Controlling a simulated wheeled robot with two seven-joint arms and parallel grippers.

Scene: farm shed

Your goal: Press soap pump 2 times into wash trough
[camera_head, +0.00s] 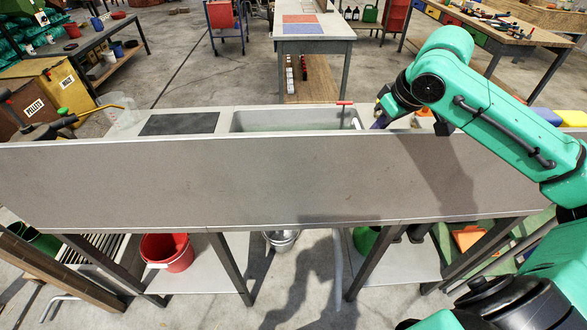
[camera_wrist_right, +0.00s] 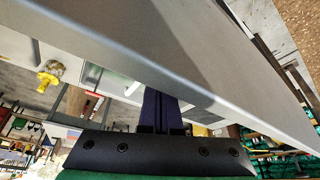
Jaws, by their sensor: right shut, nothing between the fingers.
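The wash trough (camera_head: 240,120) is a grey basin set in the counter behind a tall grey panel; its inside is partly hidden by that panel. My right gripper (camera_head: 379,123) is just right of the trough, behind the panel's top edge, its fingers pointing down. In the right wrist view its dark purple fingers (camera_wrist_right: 155,98) are together and empty. A small white piece (camera_head: 357,123) sits at the trough's right end, left of the fingers. It may be the soap pump's spout; I cannot tell. The pump's body is hidden. My left gripper is out of view.
The grey panel (camera_head: 250,180) runs across the front. A red-handled tap (camera_head: 344,103) stands at the trough's back right. A dark mat (camera_head: 180,123) lies left of the trough. A clear jug (camera_head: 119,111) stands farther left. Blue and yellow items (camera_head: 572,117) are at right.

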